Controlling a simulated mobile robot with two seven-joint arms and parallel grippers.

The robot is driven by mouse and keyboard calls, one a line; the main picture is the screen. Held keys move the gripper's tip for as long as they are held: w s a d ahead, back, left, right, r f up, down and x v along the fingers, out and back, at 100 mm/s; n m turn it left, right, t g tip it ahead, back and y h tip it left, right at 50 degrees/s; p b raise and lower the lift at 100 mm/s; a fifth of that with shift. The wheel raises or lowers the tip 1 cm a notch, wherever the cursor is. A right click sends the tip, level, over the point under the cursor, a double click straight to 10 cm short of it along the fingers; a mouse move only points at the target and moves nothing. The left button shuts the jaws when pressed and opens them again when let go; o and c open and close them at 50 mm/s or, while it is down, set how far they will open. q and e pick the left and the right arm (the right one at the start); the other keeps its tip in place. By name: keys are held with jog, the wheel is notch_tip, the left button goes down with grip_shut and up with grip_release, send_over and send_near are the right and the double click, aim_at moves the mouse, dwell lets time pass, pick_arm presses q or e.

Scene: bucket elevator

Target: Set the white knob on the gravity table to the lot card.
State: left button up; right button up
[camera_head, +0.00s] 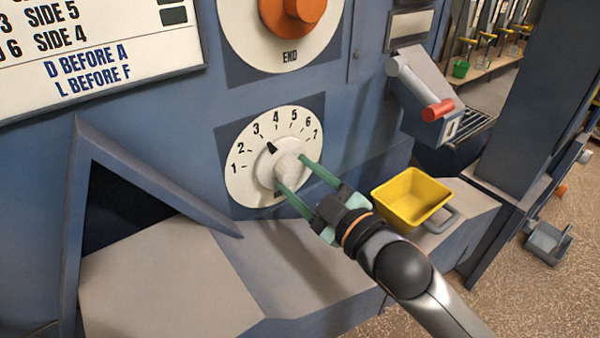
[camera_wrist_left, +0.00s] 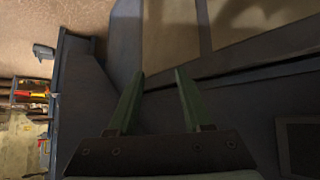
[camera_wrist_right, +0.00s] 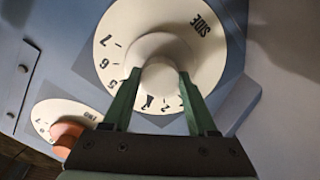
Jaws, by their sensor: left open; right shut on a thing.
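The white knob (camera_head: 288,168) sits on a round white dial (camera_head: 240,185) marked 1 to 7 on the blue machine front. Its black pointer (camera_head: 272,147) points up and slightly left, between 3 and 4; the exact reading is unclear at this slant. My right gripper (camera_head: 292,174) is shut on the knob, one finger on each side. In the right wrist view the knob (camera_wrist_right: 158,75) is between the fingertips, and the dial reads SIDE. A white card (camera_head: 100,40), partly cut off, shows SIDE 5, SIDE 4, D BEFORE A and L BEFORE F. My left gripper (camera_wrist_left: 160,75) is open and empty.
An orange knob (camera_head: 300,12) on a dial marked END is above. A yellow bin (camera_head: 412,198) stands on the ledge at right, below a spout with a red-tipped handle (camera_head: 438,109). A slanted blue frame (camera_head: 150,185) juts out at left.

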jog(key=o, duration=1.4)
jog(key=shift+p+v, duration=1.45)
jog(key=shift+v, duration=4.8)
